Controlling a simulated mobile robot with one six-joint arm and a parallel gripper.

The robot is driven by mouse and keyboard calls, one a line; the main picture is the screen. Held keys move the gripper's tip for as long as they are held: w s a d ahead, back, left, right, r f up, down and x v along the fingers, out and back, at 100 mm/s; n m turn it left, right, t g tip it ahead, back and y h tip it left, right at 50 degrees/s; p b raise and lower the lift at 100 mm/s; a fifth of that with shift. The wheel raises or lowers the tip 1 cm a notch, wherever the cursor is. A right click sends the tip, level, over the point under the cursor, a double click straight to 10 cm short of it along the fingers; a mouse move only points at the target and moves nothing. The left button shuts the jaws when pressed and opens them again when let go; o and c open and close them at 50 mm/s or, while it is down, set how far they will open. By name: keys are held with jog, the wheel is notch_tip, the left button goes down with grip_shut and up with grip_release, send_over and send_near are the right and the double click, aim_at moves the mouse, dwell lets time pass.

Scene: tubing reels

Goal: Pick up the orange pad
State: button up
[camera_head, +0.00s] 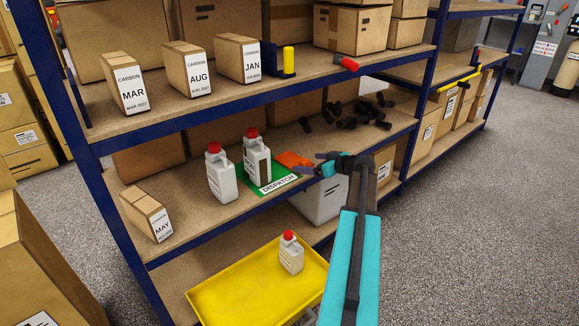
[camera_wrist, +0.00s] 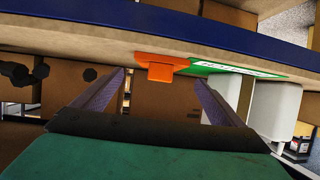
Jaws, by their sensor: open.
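The wrist view is upside down. There the pad (camera_wrist: 163,66) shows ahead, between the two spread fingers (camera_wrist: 158,80) and apart from them. The mat (camera_wrist: 228,68) shows beside it.
A white red-capped bottle (camera_head: 257,158) stands on the mat and another (camera_head: 220,172) left of it. Loose black parts (camera_head: 352,117) lie further right on this shelf. The shelf above holds cartons. A yellow tray (camera_head: 232,287) with a bottle (camera_head: 291,253) is below.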

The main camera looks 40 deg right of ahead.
aim_at(293, 159)
jog(key=shift+b+x, duration=0.5)
jog(key=shift+x, duration=2.1)
jog(key=c, duration=1.1)
